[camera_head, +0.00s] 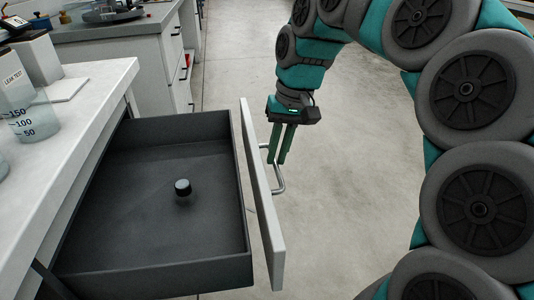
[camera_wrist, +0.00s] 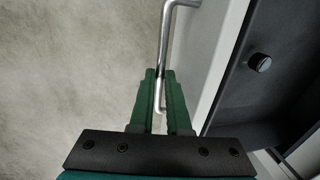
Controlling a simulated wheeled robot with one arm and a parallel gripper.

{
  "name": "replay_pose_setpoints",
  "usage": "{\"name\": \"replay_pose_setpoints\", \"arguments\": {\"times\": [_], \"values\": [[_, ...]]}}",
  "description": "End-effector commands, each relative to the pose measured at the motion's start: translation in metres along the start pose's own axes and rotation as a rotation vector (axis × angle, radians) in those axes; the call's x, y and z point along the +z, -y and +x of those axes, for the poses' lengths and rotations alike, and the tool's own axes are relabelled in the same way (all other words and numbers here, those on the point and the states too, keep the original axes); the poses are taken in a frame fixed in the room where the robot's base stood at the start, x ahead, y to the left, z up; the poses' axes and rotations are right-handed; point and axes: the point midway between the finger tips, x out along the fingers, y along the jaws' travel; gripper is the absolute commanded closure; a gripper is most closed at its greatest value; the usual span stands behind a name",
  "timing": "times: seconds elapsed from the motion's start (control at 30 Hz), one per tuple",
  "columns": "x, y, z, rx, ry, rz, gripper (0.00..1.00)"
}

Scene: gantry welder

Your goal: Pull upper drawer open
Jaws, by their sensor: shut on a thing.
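The upper drawer (camera_head: 150,262) stands pulled well out of the white-topped bench, its dark grey inside open to view. Its light front panel (camera_head: 262,190) carries a metal bar handle (camera_head: 279,183). My gripper (camera_head: 281,158) is at the handle, with its green fingers pointing down and shut on the bar. In the wrist view the handle (camera_wrist: 166,45) runs between the two green fingers (camera_wrist: 161,85). The fingers hide part of the bar. A small dark cylinder with a light rim (camera_head: 183,188) is inside the drawer; it also shows in the wrist view (camera_wrist: 259,62).
The white benchtop (camera_head: 95,90) at left holds a glass beaker (camera_head: 32,117) and a box marked "LEAK TEST" (camera_head: 20,80). Another cabinet (camera_head: 150,65) stands behind. The concrete floor (camera_head: 350,150) right of the drawer is clear around my arm.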

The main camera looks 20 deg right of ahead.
Motion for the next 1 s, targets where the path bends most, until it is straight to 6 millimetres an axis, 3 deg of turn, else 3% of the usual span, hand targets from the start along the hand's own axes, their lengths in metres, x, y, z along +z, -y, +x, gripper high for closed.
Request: {"name": "replay_pose_setpoints", "arguments": {"times": [0.33, 0.37, 0.6, 1.0], "values": [[-0.0007, -0.0007, -0.0008, 0.000, -0.003, 0.000, 1.00], [-0.0007, -0.0007, -0.0008, 0.000, -0.003, 0.000, 0.83], [-0.0005, -0.0006, -0.0005, 0.000, -0.002, 0.000, 0.56], [-0.0018, -0.0006, -0.0094, 0.000, -0.006, 0.001, 0.55]]}}
